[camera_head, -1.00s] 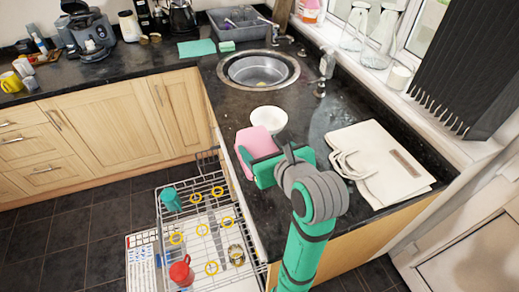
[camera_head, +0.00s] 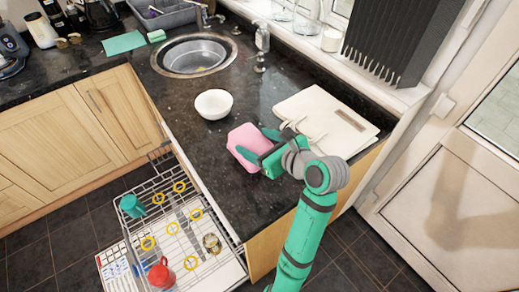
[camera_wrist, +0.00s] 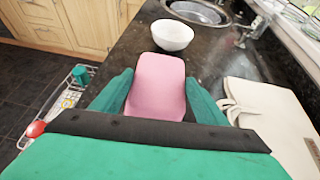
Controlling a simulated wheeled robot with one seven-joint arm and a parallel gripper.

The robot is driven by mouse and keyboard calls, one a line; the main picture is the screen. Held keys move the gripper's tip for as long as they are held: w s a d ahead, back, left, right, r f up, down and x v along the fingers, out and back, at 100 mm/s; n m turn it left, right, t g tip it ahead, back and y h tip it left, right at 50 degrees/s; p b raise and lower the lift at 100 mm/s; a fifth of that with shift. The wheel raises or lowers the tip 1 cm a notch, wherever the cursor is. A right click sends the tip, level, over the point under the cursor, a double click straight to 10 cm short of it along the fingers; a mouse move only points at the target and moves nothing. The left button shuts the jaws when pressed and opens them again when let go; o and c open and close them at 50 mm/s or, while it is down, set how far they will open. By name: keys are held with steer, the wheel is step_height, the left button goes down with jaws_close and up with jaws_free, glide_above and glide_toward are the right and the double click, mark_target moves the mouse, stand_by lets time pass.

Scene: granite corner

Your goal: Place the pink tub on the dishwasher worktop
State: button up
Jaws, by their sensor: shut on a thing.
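The pink tub (camera_head: 246,142) is held by my green gripper (camera_head: 262,147) over the dark worktop (camera_head: 190,125), to the left of the white bag. In the wrist view the pink tub (camera_wrist: 158,85) lies between the two green fingers of my gripper (camera_wrist: 158,100), which are shut on it. I cannot tell whether the tub's underside touches the worktop. The dishwasher's pulled-out rack (camera_head: 180,215) stands below the worktop's left edge. It holds a teal cup, a red item and several yellow rings.
A white bowl (camera_head: 213,104) stands beyond the tub, near the round sink (camera_head: 193,56). A flat white bag (camera_head: 325,118) lies to the right. Taps (camera_head: 261,45) stand by the window ledge. Bare worktop shows left of the tub and in front of it.

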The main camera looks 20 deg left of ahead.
steer(key=shift+w+d+f, duration=0.2)
steer(key=shift+d+f, duration=0.05)
steer(key=shift+f, duration=0.2)
steer(key=shift+w+d+f, duration=0.1)
steer(key=shift+f, duration=1.5)
steer(key=shift+f, duration=0.1)
steer(key=o, duration=1.2)
steer(key=v, duration=1.2)
